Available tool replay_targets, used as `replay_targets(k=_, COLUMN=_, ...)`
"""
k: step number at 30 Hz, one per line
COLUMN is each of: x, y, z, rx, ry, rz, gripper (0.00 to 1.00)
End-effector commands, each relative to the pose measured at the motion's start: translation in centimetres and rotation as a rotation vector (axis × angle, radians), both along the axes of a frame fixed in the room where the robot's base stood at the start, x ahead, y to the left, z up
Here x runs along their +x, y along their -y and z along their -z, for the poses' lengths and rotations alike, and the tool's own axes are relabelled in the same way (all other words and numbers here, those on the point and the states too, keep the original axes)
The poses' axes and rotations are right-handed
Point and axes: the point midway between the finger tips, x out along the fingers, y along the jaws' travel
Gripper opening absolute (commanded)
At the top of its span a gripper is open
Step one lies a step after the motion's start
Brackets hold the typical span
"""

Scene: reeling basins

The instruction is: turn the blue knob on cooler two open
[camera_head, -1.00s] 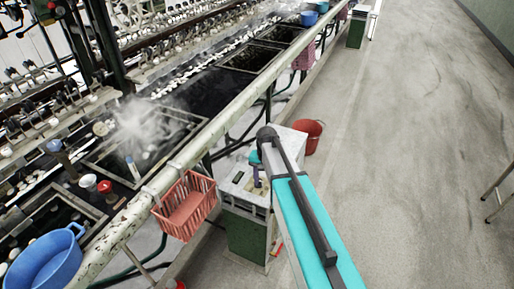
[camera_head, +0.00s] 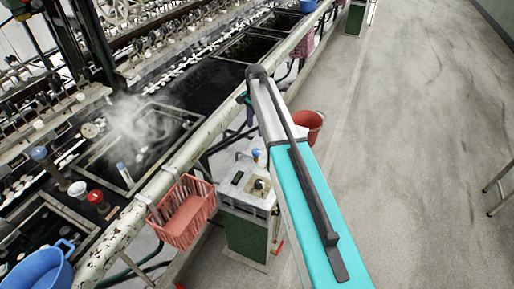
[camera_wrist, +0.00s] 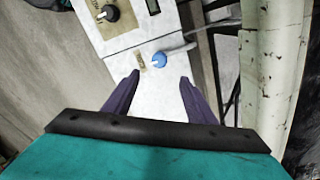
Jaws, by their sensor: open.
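The blue knob (camera_wrist: 159,60) is on the pale top panel of a cooler box (camera_wrist: 140,42) in the wrist view. A small label sits beside it. In the head view the knob (camera_head: 256,153) is a small blue spot at the far end of the cooler's top (camera_head: 240,181). The cooler's number is not readable. My gripper (camera_wrist: 160,75) is open and empty. Its two purple fingers point towards the panel, with the knob showing between and just beyond the tips, apart from both. In the head view my gripper (camera_head: 249,115) shows partly behind my arm, above the cooler.
A black knob (camera_wrist: 110,13) and a display (camera_wrist: 152,6) share the panel. A red basket (camera_head: 184,212) hangs left of the cooler, by a pale rail (camera_head: 176,165). A red bucket (camera_head: 309,124) stands behind.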

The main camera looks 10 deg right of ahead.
Motion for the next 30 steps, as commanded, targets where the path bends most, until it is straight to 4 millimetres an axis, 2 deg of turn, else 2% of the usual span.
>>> replay_targets(k=8, x=0.0, y=0.2, z=0.2, rx=0.0, ry=0.0, rz=0.001, gripper=0.51)
replay_targets(k=14, x=0.0, y=0.3, z=1.2, rx=0.0, ry=0.0, rz=0.001, gripper=0.51)
replay_targets(k=30, x=0.0, y=0.4, z=7.2, rx=0.0, ry=-0.001, rz=0.002, gripper=0.51)
